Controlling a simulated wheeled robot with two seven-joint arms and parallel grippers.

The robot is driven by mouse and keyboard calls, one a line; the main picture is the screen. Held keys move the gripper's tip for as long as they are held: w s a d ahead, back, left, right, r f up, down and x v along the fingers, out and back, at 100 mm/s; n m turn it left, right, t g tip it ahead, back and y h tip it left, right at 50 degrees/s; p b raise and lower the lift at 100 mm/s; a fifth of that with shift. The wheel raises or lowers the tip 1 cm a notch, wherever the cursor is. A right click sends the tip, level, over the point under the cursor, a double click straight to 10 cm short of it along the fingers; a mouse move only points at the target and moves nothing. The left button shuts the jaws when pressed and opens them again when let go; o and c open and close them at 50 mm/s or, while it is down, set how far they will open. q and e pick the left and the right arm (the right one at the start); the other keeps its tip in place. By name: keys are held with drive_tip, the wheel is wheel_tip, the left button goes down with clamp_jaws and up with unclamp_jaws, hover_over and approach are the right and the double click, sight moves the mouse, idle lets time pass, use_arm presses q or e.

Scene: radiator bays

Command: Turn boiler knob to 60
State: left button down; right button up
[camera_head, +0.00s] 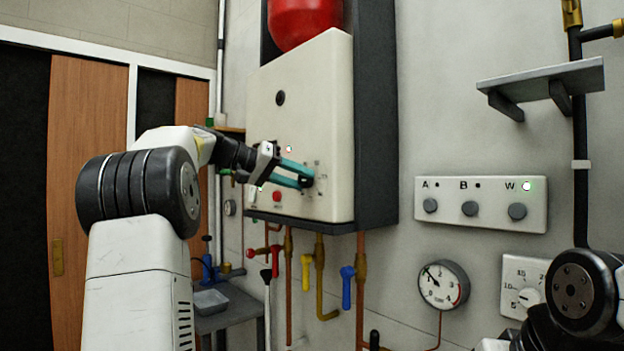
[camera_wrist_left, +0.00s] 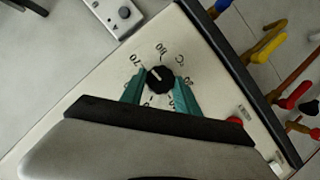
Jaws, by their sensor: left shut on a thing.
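The boiler (camera_head: 320,110) is a cream box with dark sides on the wall, with a red vessel (camera_head: 303,20) above it. Its black boiler knob (camera_wrist_left: 160,79) sits in a ring of printed numbers, one reading 70, with a °C mark. A small light mark shows on the knob's upper left in the left wrist view, but its exact reading is unclear. My left gripper (camera_head: 307,176) reaches the boiler front from the left; its teal fingers are shut on the knob, one on each side in the wrist view (camera_wrist_left: 161,88). In the head view the fingers mostly hide the knob. My right gripper is out of view.
A red button (camera_head: 277,196) is just below the left fingers. Pipes with red, yellow and blue valve handles (camera_head: 347,287) hang beneath the boiler. To the right are a switch panel (camera_head: 480,221), a gauge (camera_head: 443,285), a dial plate (camera_head: 516,272) and a shelf (camera_head: 541,83).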

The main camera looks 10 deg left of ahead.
use_arm(q)
drive_tip(key=n+h, duration=0.1)
drive_tip(key=n, duration=0.1)
drive_tip(key=n+h, duration=0.1)
drive_tip(key=n, duration=0.2)
drive_tip(key=shift+w+a+f+h, duration=0.1)
drive_tip(key=shift+a+f+h, duration=0.1)
drive_tip(key=shift+h, duration=0.1)
drive_tip(key=n+h, duration=0.1)
drive_tip(key=n, duration=0.1)
drive_tip(key=n+h, duration=0.1)
drive_tip(key=n, duration=0.2)
drive_tip(key=shift+f+t, duration=0.2)
drive_tip(key=shift+t, duration=0.1)
idle(0.3)
drive_tip(key=c, duration=0.9)
unclamp_jaws()
drive_tip(key=v, duration=0.7)
drive_tip(key=shift+a+f, duration=0.1)
drive_tip(key=shift+a, duration=0.25)
